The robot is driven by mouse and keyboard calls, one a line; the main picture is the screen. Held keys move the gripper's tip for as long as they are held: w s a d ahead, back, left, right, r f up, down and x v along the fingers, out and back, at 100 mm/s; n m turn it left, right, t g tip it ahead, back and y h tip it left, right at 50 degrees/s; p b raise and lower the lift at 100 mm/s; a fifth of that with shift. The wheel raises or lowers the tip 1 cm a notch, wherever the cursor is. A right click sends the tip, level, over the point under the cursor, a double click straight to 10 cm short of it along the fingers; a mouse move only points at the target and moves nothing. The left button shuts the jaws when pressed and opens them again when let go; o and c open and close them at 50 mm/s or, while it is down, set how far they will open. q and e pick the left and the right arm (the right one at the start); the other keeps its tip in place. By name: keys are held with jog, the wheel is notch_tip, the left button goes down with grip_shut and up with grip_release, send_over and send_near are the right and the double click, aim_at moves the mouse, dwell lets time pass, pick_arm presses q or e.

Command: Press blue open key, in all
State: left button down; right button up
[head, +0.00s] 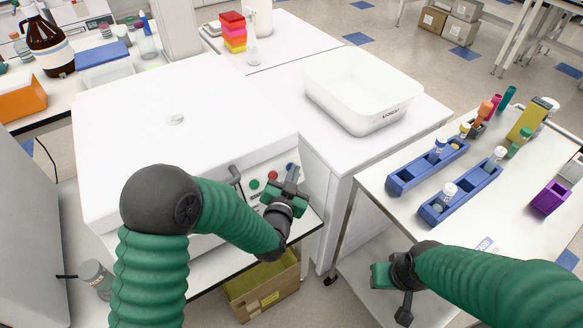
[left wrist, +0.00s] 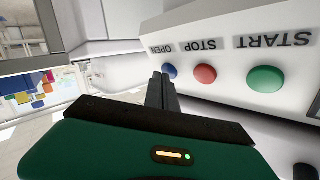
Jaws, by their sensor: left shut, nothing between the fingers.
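In the left wrist view the blue key (left wrist: 170,71) sits under the word OPEN, beside the red key (left wrist: 205,74) and green key (left wrist: 265,79). My left gripper (head: 291,172) is shut and empty, its tips right at the blue key and partly covering it; contact is unclear. My right gripper (head: 392,275) hangs low by the right table; its fingers are unclear.
A white basin (head: 362,88) stands on the bench right of the machine. The right table (head: 400,215) holds blue racks (head: 428,166) with capped tubes. An open cardboard box (head: 265,290) sits below the panel. A black handle (head: 237,182) is left of the keys.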

pick_arm(q)
jog(key=shift+w+a, duration=0.1)
dwell(0.4)
jog(key=shift+s+d+r, duration=0.25)
jog(key=shift+s+d, duration=0.25)
jog(key=shift+s, duration=0.05)
jog(key=s+d+r+p, duration=0.1)
jog(key=s, duration=0.1)
jog(key=s+d+r+p, duration=0.1)
jog(key=shift+s+d, duration=0.35)
jog(key=shift+a+r, duration=0.1)
dwell(0.8)
